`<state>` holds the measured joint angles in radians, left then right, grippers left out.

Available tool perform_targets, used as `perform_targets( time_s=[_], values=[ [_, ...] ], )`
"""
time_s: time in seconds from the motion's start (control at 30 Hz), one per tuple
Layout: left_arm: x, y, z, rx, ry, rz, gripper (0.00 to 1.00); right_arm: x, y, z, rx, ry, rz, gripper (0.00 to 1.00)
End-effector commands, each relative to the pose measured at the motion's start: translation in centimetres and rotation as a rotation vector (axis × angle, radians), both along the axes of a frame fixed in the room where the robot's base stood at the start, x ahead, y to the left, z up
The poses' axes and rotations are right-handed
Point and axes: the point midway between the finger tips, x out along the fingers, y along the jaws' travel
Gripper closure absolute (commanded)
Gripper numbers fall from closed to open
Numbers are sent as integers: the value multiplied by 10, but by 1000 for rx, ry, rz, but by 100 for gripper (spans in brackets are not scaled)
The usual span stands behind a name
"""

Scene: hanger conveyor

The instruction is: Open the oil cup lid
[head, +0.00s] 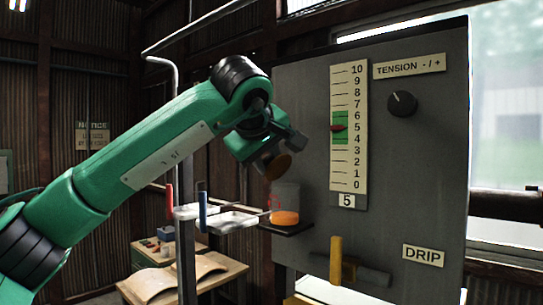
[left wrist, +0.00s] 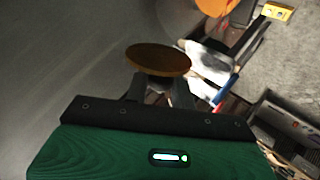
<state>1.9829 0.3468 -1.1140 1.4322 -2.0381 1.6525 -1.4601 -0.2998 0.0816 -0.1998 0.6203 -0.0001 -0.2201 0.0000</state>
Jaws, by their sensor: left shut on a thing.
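The oil cup (head: 286,197) is a clear cup with orange oil at its bottom, on a small dark shelf on the grey panel. Its round brown lid (head: 277,167) is tilted above the cup's top; in the head view I cannot tell whether an edge still touches. My left gripper (head: 271,157) is shut on the lid from above. In the left wrist view the lid (left wrist: 158,59) sits at the tips of the dark fingers (left wrist: 160,88), and orange (left wrist: 215,6) shows at the top edge. My right gripper is not in view.
The panel (head: 300,120) carries a scale (head: 348,100), a dark knob (head: 402,103) and a yellow handle (head: 336,258). A wooden table (head: 220,270) stands below.

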Motion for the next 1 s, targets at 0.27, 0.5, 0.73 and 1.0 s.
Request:
perform_targets(
  time_s=[0.27, 0.5, 0.73, 1.0],
  values=[
    [8, 11, -2, -213, 158, 2, 98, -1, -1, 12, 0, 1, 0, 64],
    [13, 18, -8, -397, 291, 1, 98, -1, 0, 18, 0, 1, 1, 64],
    [17, 23, -14, -557, 408, 1, 98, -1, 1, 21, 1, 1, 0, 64],
    [20, 27, -21, -693, 506, 1, 98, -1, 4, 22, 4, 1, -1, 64]
  ],
)
